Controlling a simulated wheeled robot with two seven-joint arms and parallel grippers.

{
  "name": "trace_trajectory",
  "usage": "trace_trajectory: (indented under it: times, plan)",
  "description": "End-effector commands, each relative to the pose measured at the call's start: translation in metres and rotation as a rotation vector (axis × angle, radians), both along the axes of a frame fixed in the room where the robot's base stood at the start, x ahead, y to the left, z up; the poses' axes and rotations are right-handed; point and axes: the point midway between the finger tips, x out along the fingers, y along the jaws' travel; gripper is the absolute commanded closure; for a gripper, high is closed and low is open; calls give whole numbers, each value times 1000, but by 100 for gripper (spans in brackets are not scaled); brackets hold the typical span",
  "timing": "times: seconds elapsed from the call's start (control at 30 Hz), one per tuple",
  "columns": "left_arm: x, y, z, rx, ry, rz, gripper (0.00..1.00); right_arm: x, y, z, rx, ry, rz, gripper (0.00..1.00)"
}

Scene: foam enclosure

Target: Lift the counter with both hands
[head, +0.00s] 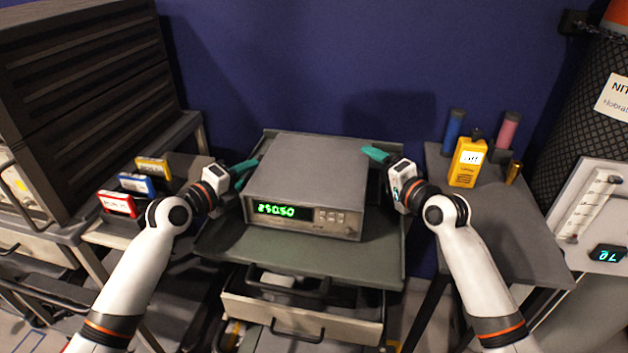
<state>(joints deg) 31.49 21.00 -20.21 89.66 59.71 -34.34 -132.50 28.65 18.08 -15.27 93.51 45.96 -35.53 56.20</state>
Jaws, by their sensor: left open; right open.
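The counter (308,172) is a grey box with a green lit display reading 250.50 and several small buttons on its front. It rests on a dark green tray top (290,250) of a cart. My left gripper (246,172) is open at the counter's left side, its teal fingers close to the box. My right gripper (374,155) is open at the counter's right side, its teal fingers near the back right top edge. I cannot tell whether either gripper touches the box.
A side table (500,235) on the right holds a yellow meter (467,162), a blue cylinder (454,130) and a pink-topped cylinder (508,130). Coloured small boxes (136,184) stand at left below a dark slatted case (90,100). A blue wall (350,60) is behind.

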Motion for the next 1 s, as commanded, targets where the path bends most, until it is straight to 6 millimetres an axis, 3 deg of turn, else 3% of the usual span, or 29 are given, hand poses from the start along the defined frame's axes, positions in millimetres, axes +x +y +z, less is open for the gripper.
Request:
trace_trajectory:
  times: [0.07, 0.33, 0.57, 0.97, 1.0]
  plan:
    - [0, 0, 0, 0, 0, 0, 59, 0, 0, 0, 0, 0, 0, 18]
    - [0, 0, 0, 0, 0, 0, 100, 0, 0, 1, 1, 0, 0, 61]
    - [0, 0, 0, 1, 1, 0, 100, 0, 1, 1, 4, -1, 1, 98]
    - [-1, 0, -1, 2, 3, -1, 100, -1, 2, -1, 8, 5, 4, 100]
    - [0, 0, 6, -4, -9, 0, 100, -1, 2, 5, 13, -7, 4, 100]
